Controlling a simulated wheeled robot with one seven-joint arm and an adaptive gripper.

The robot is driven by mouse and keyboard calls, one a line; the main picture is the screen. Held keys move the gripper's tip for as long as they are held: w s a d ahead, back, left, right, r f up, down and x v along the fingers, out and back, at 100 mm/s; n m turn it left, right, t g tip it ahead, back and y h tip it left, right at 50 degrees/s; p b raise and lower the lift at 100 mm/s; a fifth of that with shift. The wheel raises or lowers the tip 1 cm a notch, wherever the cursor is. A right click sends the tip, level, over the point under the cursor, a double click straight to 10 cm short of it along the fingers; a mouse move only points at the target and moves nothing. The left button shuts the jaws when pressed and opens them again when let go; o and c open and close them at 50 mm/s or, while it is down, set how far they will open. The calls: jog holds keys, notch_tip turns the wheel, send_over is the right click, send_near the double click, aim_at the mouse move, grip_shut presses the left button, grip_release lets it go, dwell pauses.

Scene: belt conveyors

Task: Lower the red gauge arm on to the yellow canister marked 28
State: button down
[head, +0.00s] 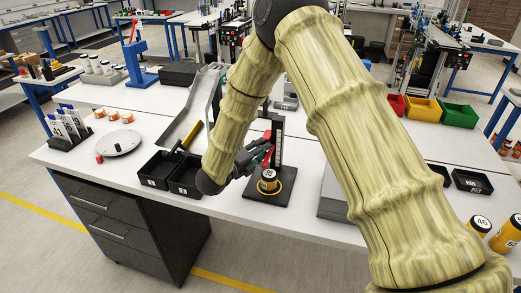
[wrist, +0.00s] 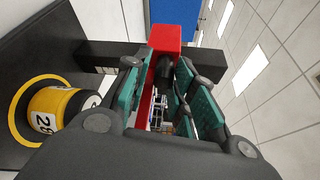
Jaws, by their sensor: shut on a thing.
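The yellow canister (head: 268,186) with a black band and white top stands upright inside a yellow ring on the gauge's black base. In the wrist view the canister (wrist: 60,108) shows the number 28 and lies left of my fingers. The red gauge arm (head: 267,137) sits on the dark upright post (head: 278,140), above the canister; the red piece also shows in the wrist view (wrist: 166,34). My gripper (head: 263,150) is shut on the red arm, its teal-padded fingers (wrist: 160,75) on either side. Whether the arm touches the canister is hard to tell, but a gap seems to show.
Two black bins (head: 172,171) stand left of the gauge, with a grey chute (head: 190,110) behind them. A grey round plate (head: 119,142) lies farther left. Yellow canisters, one marked 46 (head: 480,224), stand at the right. My arm hides much of the bench's middle.

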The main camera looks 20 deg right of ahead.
jog(key=shift+f+b, duration=0.35)
jog(key=shift+f, duration=0.4)
jog(key=c, duration=1.3)
grip_release()
jog(key=shift+c, duration=0.2)
jog(key=v, duration=1.2)
